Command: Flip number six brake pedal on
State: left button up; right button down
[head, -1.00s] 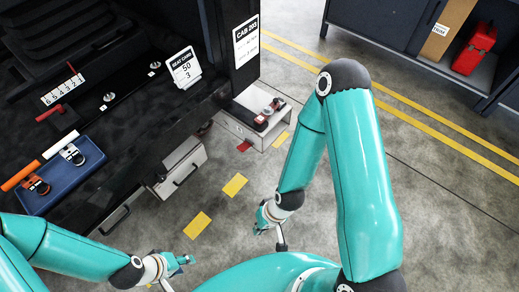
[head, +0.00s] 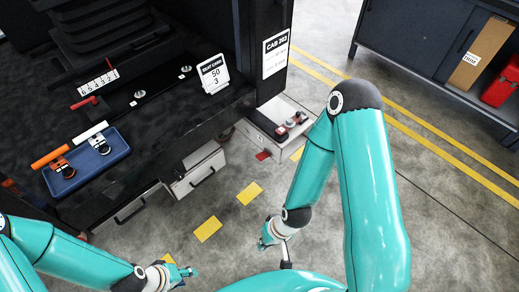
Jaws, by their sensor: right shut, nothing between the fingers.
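A small red pedal-like tab (head: 262,155) sits low by the floor, beside a pale box at the cab's right end. No number on it can be read, so I cannot tell whether it is pedal six or whether it is on. A numbered strip (head: 98,83) lies on the black deck, with a red lever (head: 86,102) beside it. My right gripper (head: 266,243) is shut and empty above the floor, apart from the tab. My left gripper (head: 186,272) hangs at the bottom of the view, clear of everything; its fingers are too small to judge.
A blue tray (head: 122,148) holds two clamp-like pieces, with an orange bar (head: 50,158) beside it. A seat card (head: 213,74) stands on the deck. A pale drawer (head: 195,170) juts out below. Yellow floor marks (head: 208,229) lie on open concrete. A dark cabinet (head: 440,50) stands at upper right.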

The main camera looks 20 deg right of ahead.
aim_at(264, 155)
jog(key=i, duration=0.9)
jog(key=z, duration=0.05)
